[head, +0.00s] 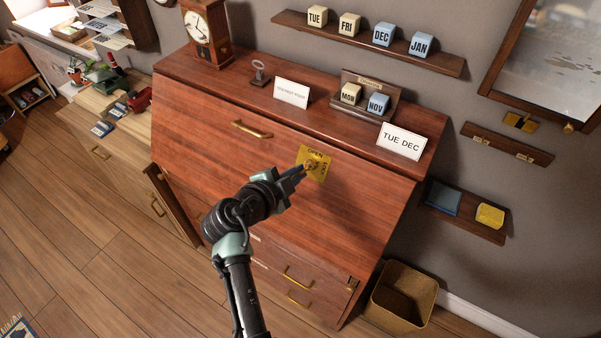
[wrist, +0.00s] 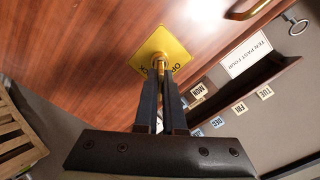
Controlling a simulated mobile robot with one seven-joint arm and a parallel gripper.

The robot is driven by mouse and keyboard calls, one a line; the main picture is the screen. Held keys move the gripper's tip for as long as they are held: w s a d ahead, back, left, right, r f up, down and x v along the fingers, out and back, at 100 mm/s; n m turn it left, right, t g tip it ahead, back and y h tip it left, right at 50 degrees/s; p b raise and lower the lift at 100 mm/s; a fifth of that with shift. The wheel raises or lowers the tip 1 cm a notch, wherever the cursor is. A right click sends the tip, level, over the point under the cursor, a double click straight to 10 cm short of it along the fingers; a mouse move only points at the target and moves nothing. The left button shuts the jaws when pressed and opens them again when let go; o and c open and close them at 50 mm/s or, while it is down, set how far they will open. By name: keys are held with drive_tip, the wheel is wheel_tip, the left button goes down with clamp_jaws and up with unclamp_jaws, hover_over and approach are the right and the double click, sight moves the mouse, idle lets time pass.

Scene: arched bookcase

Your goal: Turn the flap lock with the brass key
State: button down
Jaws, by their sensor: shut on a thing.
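The flap lock shows as a yellow plate (head: 316,158) with dark lettering, "OPEN" along one edge, on the closed sloping wooden flap (head: 220,130). The plate is also in the wrist view (wrist: 166,42), at the top middle. My gripper (head: 299,172) reaches the plate from the lower left. In the wrist view my gripper (wrist: 160,74) is shut on the brass key (wrist: 159,64), whose small visible part stands at the middle of the plate. The fingers hide most of the key, and its angle is hard to tell.
The desk top holds a clock (head: 208,35), a grey key on a stand (head: 259,72), white cards (head: 291,93) and a block holder (head: 365,97). A brass handle (head: 251,129) lies left of the lock. A basket (head: 402,300) stands on the floor at right.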

drive_tip(key=shift+f+b, duration=0.1)
drive_tip(key=shift+b, duration=0.4)
drive_tip(key=shift+m+b, duration=1.5)
drive_tip(key=shift+b, duration=0.8)
drive_tip(key=shift+d+m+b, duration=0.1)
drive_tip(key=shift+m+b, duration=0.6)
drive_tip(key=shift+b, duration=0.7)
drive_tip(key=shift+m+b, duration=0.9)
drive_tip(key=shift+b, duration=0.55)
drive_tip(key=shift+m+b, duration=1.5)
drive_tip(key=shift+b, duration=1.15)
drive_tip(key=c, duration=0.9)
unclamp_jaws()
